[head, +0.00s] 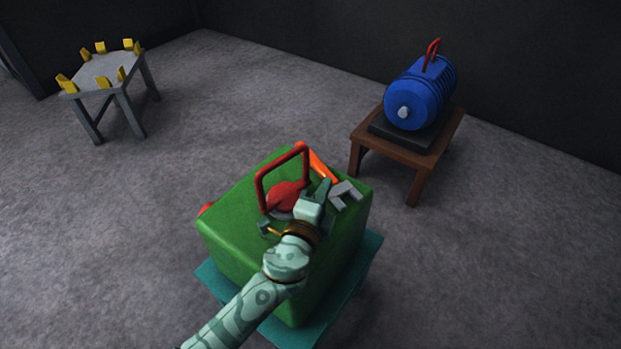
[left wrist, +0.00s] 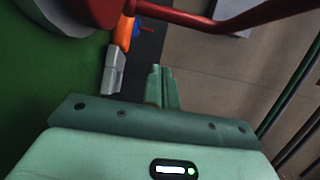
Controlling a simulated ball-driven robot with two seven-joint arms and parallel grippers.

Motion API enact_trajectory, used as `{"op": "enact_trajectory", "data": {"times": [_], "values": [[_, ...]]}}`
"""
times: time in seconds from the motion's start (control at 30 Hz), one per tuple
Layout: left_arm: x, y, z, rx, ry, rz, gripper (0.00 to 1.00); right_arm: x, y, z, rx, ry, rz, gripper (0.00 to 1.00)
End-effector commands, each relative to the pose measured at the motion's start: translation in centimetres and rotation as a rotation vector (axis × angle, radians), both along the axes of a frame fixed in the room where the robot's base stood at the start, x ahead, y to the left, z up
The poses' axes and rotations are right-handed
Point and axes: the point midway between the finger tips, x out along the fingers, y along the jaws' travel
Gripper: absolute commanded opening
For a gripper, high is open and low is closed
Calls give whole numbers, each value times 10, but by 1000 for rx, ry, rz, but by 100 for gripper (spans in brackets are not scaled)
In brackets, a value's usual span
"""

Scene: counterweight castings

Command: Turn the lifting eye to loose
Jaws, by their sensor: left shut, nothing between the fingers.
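The red lifting eye (head: 259,192) stands on top of the green casting (head: 240,240). It is an upright loop on a round red base (head: 287,194). In the left wrist view its red bar (left wrist: 225,22) crosses the top, with the red base (left wrist: 85,18) at upper left. My left gripper (head: 323,187) is over the casting's top, right of the base. Its fingers (left wrist: 162,88) are shut and empty, and appear apart from the loop. My arm hides part of the casting's top and front. My right gripper is not in view.
A tool with an orange handle (head: 319,164) and grey forked head (head: 345,193) lies on the casting beside my gripper. The casting rests on a teal base (head: 367,254). A blue motor (head: 418,98) sits on a brown table; a grey stand (head: 100,72) is at far left. Floor between is clear.

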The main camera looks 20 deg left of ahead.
Motion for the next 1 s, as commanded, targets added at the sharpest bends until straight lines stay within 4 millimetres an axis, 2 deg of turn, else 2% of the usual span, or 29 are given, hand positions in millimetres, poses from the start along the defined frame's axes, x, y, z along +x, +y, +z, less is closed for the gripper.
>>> {"op": "enact_trajectory", "data": {"times": [0.07, 0.2, 0.33, 0.77, 0.9, 1.0], "values": [[15, 1, -1, 2, 1, 1, 0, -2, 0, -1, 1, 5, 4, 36], [19, 23, -1, 3, 1, -1, 0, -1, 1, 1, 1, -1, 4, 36], [23, 33, -1, 1, 2, -1, 0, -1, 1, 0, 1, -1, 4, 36], [24, 37, -1, -1, 1, 2, 0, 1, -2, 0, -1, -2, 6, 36], [29, 44, -3, -5, 2, 68, 0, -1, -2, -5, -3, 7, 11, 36], [34, 49, -2, 0, 2, 86, 0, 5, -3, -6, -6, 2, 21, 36]]}}
